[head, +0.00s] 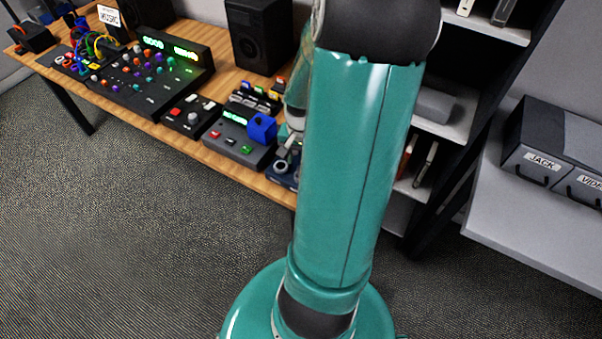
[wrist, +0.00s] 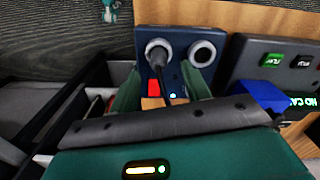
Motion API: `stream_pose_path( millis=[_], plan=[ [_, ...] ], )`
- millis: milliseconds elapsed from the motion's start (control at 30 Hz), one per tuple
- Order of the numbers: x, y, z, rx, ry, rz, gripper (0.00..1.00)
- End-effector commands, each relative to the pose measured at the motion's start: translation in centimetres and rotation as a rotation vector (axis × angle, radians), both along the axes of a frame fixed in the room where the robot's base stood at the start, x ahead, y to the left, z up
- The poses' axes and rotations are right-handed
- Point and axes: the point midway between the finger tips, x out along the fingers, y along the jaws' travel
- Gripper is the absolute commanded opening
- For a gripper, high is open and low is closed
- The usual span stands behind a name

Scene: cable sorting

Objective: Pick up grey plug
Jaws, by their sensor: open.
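What looks like the grey plug (wrist: 158,48) sits in the left round socket of a dark blue panel in the wrist view, with a dark cable running down from it. My gripper (wrist: 161,72) is open. Its two green fingers stand either side of the cable, just below the plug, and I cannot tell whether they touch anything. The right socket (wrist: 202,53) has a pale ring and shows no plug. In the head view my own arm hides most of my gripper and the plug.
A grey box with green and red buttons (head: 238,141) and a blue block (head: 262,128) are close by on the wooden table. A mixer (head: 150,70) and speaker (head: 258,35) stand further back. Drawers labelled JACK (head: 540,163) and VIDEO (head: 585,186) are at right. Carpet is clear in front.

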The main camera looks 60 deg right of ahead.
Motion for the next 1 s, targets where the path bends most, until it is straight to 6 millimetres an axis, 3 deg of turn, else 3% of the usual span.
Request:
stream_pose_path(
  millis=[233,533,767,1000],
  plan=[
    [-0.2,0.3,-3.6,0.004,0.001,0.000,0.47],
    [-0.2,0.3,-4.0,0.001,0.000,0.000,0.47],
    [-0.2,0.3,-4.0,0.001,0.000,0.000,0.02],
    [-0.2,0.3,-4.0,0.001,0.000,0.000,0.00]
  ],
)
